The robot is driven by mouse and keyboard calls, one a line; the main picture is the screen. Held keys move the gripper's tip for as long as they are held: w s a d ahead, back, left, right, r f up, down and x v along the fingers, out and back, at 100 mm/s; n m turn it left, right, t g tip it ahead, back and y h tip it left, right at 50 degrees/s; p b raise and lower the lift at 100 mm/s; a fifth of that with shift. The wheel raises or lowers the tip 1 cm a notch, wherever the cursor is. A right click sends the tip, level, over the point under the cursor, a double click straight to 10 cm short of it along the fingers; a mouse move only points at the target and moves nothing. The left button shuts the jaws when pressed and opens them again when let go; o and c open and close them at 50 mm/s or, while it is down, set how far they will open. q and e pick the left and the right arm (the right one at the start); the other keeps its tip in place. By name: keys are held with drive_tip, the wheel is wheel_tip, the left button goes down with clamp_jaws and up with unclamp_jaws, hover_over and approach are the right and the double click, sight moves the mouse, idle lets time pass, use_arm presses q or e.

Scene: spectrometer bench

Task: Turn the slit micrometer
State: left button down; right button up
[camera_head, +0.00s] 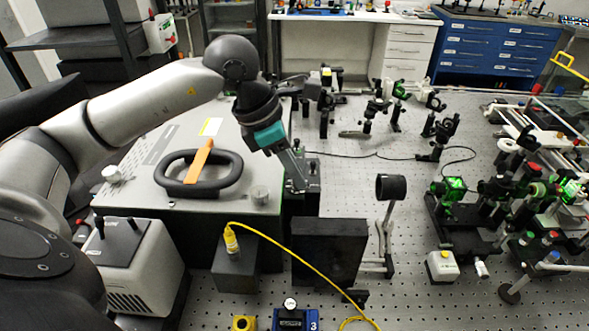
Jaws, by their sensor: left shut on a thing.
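The grey spectrometer box (150,195) stands at the left of the bench. A small dark slit unit (313,172) sits at its right edge. My left arm reaches over the box from the left, and my left gripper (298,187) points down at the slit unit. Its fingers are shut on what appears to be the slit micrometer, which they and the unit mostly hide. My right gripper is not in view.
A black ring handle (199,173) with an orange strip lies on the box. A black panel (330,252), a yellow cable (310,262) and a lens tube on a post (391,187) stand close by. Optics crowd the right, while the bench's middle has free room.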

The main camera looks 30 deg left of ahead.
use_arm(q)
drive_tip(key=shift+r, duration=0.1)
drive_tip(key=c, duration=0.8)
unclamp_jaws()
drive_tip(key=shift+o, duration=0.2)
drive_tip(key=v, duration=1.5)
drive_tip(key=shift+p, duration=0.45)
